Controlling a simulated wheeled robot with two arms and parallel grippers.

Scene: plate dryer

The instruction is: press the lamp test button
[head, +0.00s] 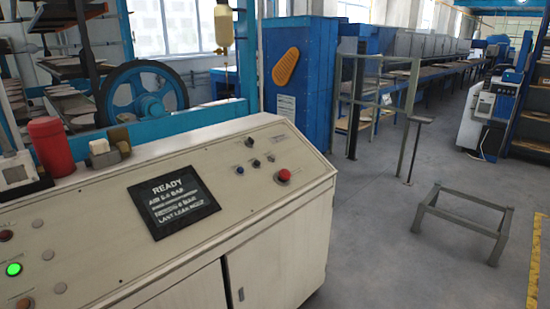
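A cream control console (240,205) fills the lower left of the head view. Its sloped top carries a dark display (172,203) reading READY with smaller lines below. At the left edge are a lit green lamp (13,269), a dark red lamp or button (6,235), an orange-brown one (24,303) and several pale round ones (48,254). Labels are too small to read, so I cannot tell which is the lamp test button. Neither gripper shows.
A red cylinder (51,146) and small blocks (103,152) stand on the console's back ledge. Behind are a blue handwheel (140,95) and a blue cabinet (299,78). A low grey metal frame (466,215) stands on the right. The grey floor (390,255) between is clear.

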